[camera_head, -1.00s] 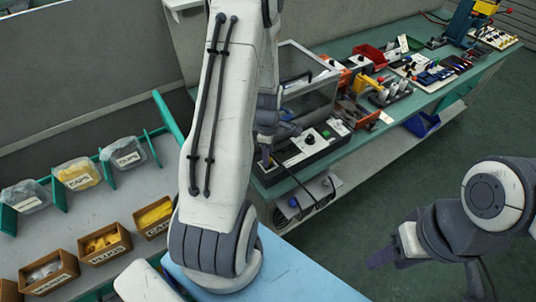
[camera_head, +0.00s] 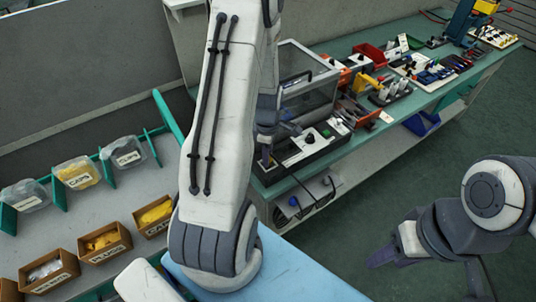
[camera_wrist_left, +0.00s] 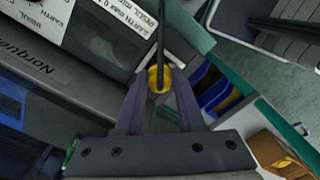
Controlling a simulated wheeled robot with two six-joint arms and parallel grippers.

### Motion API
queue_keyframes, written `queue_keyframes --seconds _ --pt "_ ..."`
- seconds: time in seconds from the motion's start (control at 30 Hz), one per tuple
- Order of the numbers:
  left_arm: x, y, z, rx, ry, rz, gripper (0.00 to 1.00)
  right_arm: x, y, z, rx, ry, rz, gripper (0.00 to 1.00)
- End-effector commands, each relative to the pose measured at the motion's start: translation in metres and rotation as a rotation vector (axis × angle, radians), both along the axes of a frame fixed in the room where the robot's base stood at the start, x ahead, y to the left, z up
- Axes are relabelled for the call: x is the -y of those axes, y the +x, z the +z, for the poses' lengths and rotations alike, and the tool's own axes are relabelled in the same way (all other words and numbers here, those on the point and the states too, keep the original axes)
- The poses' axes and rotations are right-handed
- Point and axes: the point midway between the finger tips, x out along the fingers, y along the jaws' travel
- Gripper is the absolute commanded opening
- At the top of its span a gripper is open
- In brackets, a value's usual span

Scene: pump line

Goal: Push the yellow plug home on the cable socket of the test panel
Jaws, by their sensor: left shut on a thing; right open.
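The yellow plug (camera_wrist_left: 153,78) sits between the fingertips of my left gripper (camera_wrist_left: 159,88) in the left wrist view, with a black cable running up from it. My left gripper also shows in the head view (camera_head: 265,154), reaching down at the left end of the black test panel (camera_head: 310,150). The fingers are shut on the plug. The cable socket is hidden, and I cannot tell how deep the plug sits. My right gripper (camera_head: 382,257) is open and empty, over the floor at the lower right, away from the panel.
The panel stands on a green bench (camera_head: 345,152) beside a clear-lidded case (camera_head: 306,92). Tools and red bins (camera_head: 369,54) crowd the bench farther right. Boxes of parts (camera_head: 103,243) stand on a grey table at the left. Open floor lies right of the bench.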

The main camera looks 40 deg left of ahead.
Motion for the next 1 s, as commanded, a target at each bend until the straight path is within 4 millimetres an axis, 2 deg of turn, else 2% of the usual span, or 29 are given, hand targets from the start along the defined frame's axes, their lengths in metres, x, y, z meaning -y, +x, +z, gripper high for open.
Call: queue_keyframes --seconds 1.0 --pt "0.0000 -0.0001 -0.0082 0.000 0.000 0.000 0.00 0.0000 0.0000 -0.0037 0.000 0.000 0.000 0.50"
